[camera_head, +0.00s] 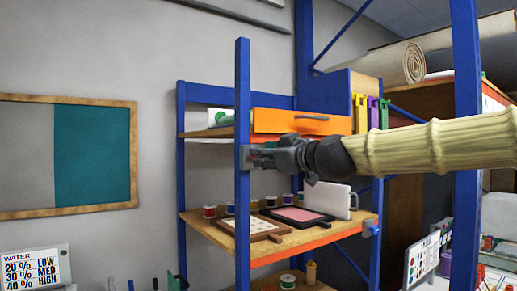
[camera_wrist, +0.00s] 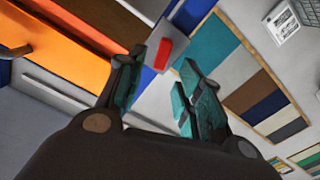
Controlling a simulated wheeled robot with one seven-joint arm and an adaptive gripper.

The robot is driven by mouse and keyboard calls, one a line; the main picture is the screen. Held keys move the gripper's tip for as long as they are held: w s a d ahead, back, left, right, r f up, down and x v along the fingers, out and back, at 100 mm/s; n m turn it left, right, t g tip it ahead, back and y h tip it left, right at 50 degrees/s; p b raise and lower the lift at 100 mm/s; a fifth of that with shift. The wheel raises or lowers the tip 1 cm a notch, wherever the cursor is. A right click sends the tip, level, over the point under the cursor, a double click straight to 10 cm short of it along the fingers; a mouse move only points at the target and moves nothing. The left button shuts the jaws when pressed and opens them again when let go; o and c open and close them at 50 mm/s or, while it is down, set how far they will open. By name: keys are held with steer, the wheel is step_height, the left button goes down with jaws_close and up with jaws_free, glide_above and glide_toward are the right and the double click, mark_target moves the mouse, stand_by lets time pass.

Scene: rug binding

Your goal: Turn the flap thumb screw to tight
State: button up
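In the wrist view a small red bar-shaped piece, which looks like the flap thumb screw (camera_wrist: 164,53), sits on a pale plate (camera_wrist: 160,88) at the blue post. My gripper (camera_wrist: 162,72) is open, with its teal-grey fingers either side of the line to the red piece. The red piece shows beyond the fingertips; I cannot tell whether they touch it. In the head view my gripper (camera_head: 262,157) reaches left to the grey plate (camera_head: 244,158) on the front blue post (camera_head: 242,210), and its fingers mostly hide the screw. The orange flap (camera_head: 300,122) is right behind.
The shelf below (camera_head: 200,222) holds thread spools (camera_head: 210,211), framed trays (camera_head: 303,215) and a white box (camera_head: 330,198). Coloured binders (camera_head: 372,112) stand behind my arm. Another blue post (camera_head: 466,150) rises at right. A wall board (camera_head: 92,155) hangs left.

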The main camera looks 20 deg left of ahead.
steer(key=p+x, duration=0.1)
steer(key=x, duration=0.3)
steer(key=shift+w, duration=0.1)
jaws_close()
